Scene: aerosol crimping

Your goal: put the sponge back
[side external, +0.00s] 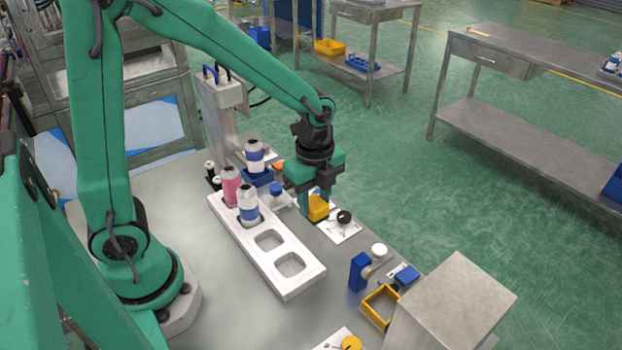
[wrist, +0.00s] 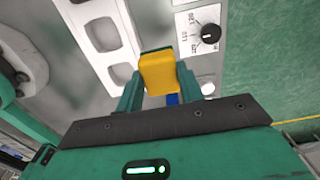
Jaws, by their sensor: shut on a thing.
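The yellow sponge (side external: 318,207) has a dark green layer along one side. My gripper (side external: 316,200) is shut on it, with one finger on each side. In the wrist view the sponge (wrist: 159,75) shows between the two fingers of my gripper (wrist: 158,86). It is held over the workbench, close to a white dial plate with a black knob (side external: 344,217). I cannot tell how high it is above the bench. An open yellow rectangular holder (side external: 368,312) stands near the front right of the bench and looks empty.
A white rack (side external: 291,290) holds a pink bottle (side external: 231,187) and a white-blue bottle (side external: 248,203); two sockets are empty. Another bottle (side external: 255,156) stands on a blue base behind. A blue device (side external: 358,272) and a large grey box (side external: 455,300) stand near the yellow holder.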

